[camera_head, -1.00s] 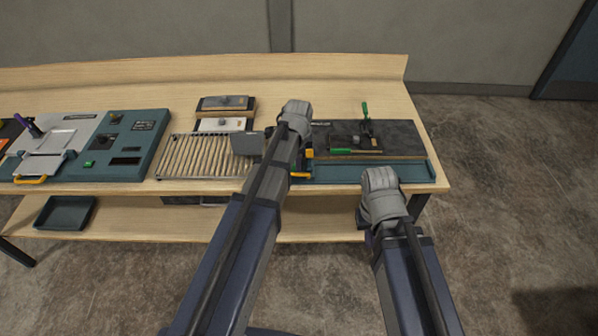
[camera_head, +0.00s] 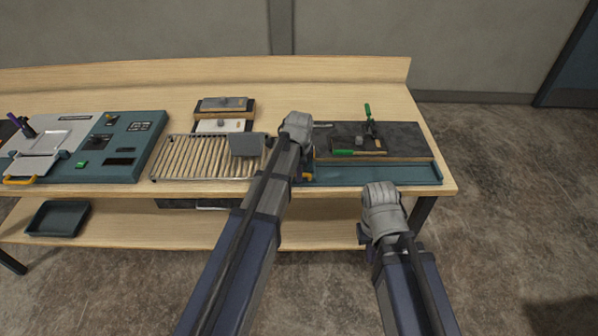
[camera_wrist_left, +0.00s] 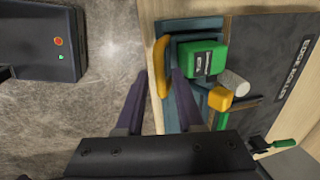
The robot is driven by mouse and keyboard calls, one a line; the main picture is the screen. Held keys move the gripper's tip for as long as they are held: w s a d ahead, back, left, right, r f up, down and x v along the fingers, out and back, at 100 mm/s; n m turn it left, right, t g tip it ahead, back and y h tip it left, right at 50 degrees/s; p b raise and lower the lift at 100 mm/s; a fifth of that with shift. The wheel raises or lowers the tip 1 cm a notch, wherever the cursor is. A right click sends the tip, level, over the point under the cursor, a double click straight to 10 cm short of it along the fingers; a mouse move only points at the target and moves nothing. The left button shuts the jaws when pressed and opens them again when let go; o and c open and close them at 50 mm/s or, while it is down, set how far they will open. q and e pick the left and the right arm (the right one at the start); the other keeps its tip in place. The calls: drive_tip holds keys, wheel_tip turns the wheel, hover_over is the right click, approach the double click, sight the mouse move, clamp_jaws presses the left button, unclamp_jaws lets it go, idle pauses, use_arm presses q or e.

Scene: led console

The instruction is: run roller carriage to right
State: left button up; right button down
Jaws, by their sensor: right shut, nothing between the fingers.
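The roller carriage, a green block (camera_wrist_left: 203,59) with a yellow knob (camera_wrist_left: 220,98), sits at the end of a teal rail beside a dark mat marked with edge-roller lettering. A yellow handle (camera_wrist_left: 160,66) lies along its outer side. My left gripper (camera_wrist_left: 158,74) is open, its two dark purple fingers pointing at the carriage; the yellow handle shows between the tips, but I cannot tell whether they surround it. In the head view my left wrist hides most of the carriage. My right gripper (camera_head: 366,243) is shut and empty, in front of the bench edge, partly hidden by its wrist.
The teal rail (camera_head: 400,172) runs clear to the right along the bench front. The dark mat (camera_head: 410,142) behind it holds a green-handled tool (camera_head: 358,152) and a small upright lever (camera_head: 368,112). A slatted roller rack (camera_head: 195,157) stands to the left.

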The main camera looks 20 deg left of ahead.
use_arm(q)
clamp_jaws()
idle(1.1)
